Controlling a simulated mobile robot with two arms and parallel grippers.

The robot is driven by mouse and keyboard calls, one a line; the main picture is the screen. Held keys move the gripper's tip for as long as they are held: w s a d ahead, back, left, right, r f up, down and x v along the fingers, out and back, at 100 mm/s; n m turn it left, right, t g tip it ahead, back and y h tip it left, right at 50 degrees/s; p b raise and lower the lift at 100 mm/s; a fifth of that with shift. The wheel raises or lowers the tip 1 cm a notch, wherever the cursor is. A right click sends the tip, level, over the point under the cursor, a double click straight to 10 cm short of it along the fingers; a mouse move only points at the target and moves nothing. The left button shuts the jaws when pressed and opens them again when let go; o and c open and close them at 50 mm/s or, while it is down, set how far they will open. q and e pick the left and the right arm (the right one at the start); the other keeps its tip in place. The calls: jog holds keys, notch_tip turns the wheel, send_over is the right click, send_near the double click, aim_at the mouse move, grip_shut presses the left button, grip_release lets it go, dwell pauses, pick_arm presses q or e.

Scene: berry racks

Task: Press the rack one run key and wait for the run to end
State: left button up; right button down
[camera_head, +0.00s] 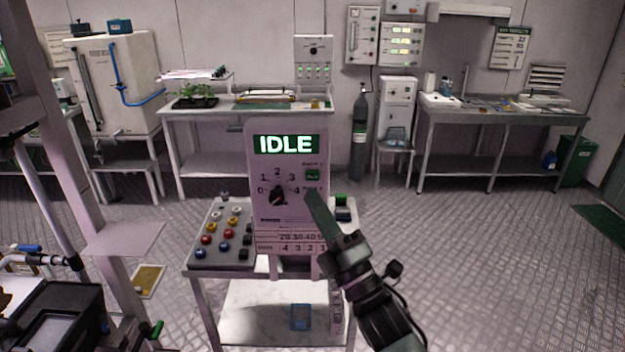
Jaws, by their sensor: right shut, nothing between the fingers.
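A pale upright control panel (258,215) stands on a small cart in the middle of the head view. A small green key (312,175) sits right of the dial, with labels too small to read surely. My right gripper (312,199) is shut and empty, its tip just below the green key, covering the panel's lower right. Whether it touches the panel cannot be told. My left gripper is not in view.
The cart top (195,262) carries several coloured knobs left of the panel. A bench (172,115) with a plant stands behind, and another bench (490,117) is at the back right. A gas cylinder (359,135) stands between them.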

aim_at(303, 164)
jog(key=shift+w+b, duration=0.85)
jog(key=shift+w, duration=1.65)
jog(key=shift+w, duration=0.1)
jog(key=shift+w, duration=0.35)
jog(key=shift+w+b, duration=0.4)
jog(key=shift+b, duration=0.15)
dwell(0.4)
jog(key=shift+s, duration=0.15)
jog(key=shift+s+p, duration=0.3)
jog(key=shift+s, duration=0.4)
jog(key=shift+s, duration=0.1)
